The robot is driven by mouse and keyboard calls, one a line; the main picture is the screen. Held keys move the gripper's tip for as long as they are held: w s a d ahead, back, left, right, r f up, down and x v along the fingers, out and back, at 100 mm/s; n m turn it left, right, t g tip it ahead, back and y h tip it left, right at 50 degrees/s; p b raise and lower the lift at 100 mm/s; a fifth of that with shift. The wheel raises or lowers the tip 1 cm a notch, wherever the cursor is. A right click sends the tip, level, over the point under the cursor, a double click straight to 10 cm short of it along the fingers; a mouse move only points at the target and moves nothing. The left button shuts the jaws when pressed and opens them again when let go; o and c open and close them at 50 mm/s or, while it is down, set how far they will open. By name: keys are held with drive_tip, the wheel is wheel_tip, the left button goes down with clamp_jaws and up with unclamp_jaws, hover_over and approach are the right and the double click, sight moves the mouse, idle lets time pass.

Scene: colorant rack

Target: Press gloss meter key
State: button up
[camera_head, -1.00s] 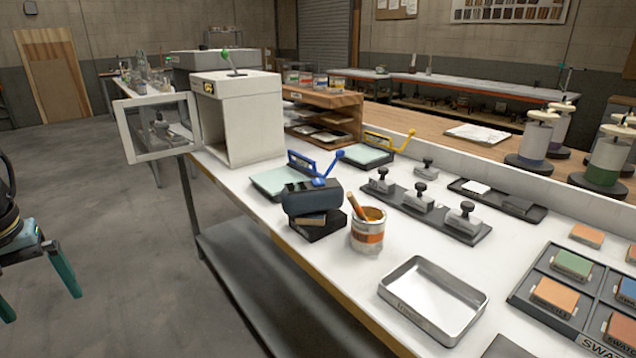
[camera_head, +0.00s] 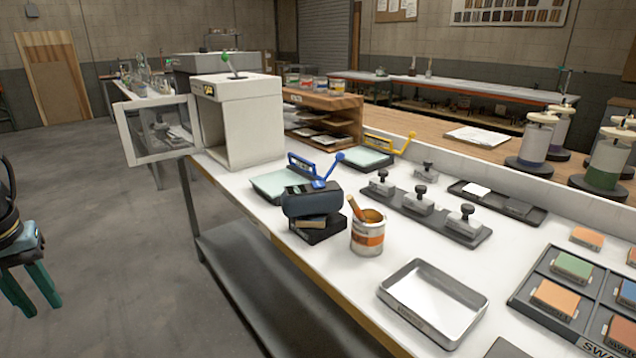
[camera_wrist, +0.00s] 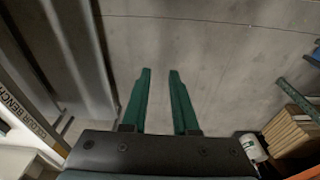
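A dark blue-grey rounded device (camera_head: 312,203), which looks like the gloss meter, rests on a black block (camera_head: 320,231) near the bench's front edge in the head view. Its key is too small to make out. My gripper (camera_head: 42,312) has two green fingers. It hangs at the far left of the head view, over the floor and well away from the bench top. In the wrist view my gripper (camera_wrist: 160,72) points at bare floor, with a gap between the fingers and nothing in it. The device does not show clearly in the wrist view.
An orange-banded paint can (camera_head: 367,236) with a stick stands right of the device. A white booth (camera_head: 250,120) with an open glazed door (camera_head: 157,128) juts over the bench's left end. The floor (camera_head: 120,250) between gripper and bench is clear.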

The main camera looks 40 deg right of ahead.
clamp_jaws()
idle(0.9)
